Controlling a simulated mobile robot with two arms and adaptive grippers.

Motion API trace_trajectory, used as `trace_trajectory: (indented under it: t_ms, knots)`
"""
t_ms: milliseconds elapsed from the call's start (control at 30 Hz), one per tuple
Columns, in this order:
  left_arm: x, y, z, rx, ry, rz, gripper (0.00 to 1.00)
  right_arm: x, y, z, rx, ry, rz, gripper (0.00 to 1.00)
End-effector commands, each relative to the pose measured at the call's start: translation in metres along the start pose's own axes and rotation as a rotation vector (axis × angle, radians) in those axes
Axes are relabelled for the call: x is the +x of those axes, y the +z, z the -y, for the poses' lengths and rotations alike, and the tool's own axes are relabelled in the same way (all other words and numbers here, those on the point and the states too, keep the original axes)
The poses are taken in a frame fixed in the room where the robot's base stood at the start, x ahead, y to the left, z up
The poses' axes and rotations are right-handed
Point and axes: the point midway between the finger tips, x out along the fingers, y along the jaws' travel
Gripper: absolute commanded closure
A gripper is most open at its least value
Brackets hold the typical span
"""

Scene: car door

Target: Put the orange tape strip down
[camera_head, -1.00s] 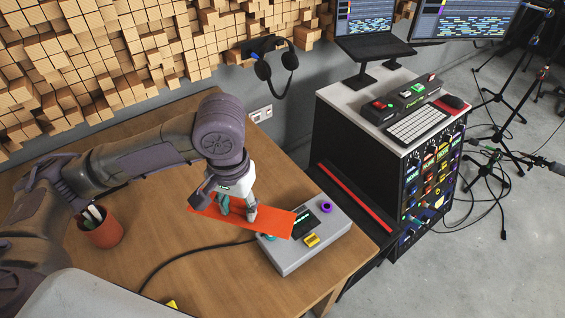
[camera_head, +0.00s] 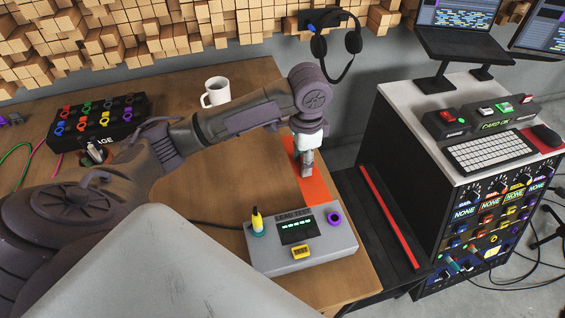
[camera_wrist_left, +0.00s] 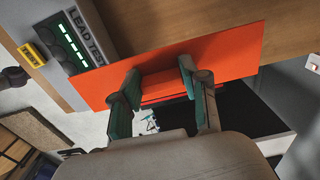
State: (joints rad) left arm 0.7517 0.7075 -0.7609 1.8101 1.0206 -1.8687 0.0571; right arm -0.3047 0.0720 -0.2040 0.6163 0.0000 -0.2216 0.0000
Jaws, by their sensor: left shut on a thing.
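The flat orange tape strip (camera_head: 316,190) is at the right side of the wooden table, just behind the grey lead test box (camera_head: 335,250). My left gripper (camera_head: 307,172) comes down on the strip from above and is shut on it. In the left wrist view the strip (camera_wrist_left: 215,55) spans the picture in front of the fingers (camera_wrist_left: 158,75), which hold it near its middle edge. I cannot tell whether the strip touches the tabletop. My right gripper is not in view.
A dark stand with a red bar (camera_head: 390,217) adjoins the right edge. A rack with a keyboard (camera_head: 490,150) stands further right.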

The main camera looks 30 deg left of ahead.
Motion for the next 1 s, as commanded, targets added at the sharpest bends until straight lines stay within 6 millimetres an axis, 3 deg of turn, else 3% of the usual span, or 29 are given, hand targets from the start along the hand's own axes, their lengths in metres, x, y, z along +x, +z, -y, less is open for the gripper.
trace_trajectory:
  t_ms: [200,433,667,900,1000]
  knots:
    - [0.030,0.015,0.050,-0.008,-0.002,0.004,0.79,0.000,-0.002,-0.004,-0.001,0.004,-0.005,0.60]
    - [0.054,0.025,0.089,-0.005,-0.001,0.002,0.79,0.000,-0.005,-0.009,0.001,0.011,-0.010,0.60]
    - [0.066,0.027,0.097,-0.002,0.000,0.002,0.79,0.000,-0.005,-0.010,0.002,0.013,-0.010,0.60]
    - [0.098,0.027,0.097,-0.002,-0.001,0.001,0.79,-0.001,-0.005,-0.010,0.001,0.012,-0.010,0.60]
    - [0.100,0.027,0.097,-0.002,-0.003,0.000,0.79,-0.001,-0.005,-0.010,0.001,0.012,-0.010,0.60]
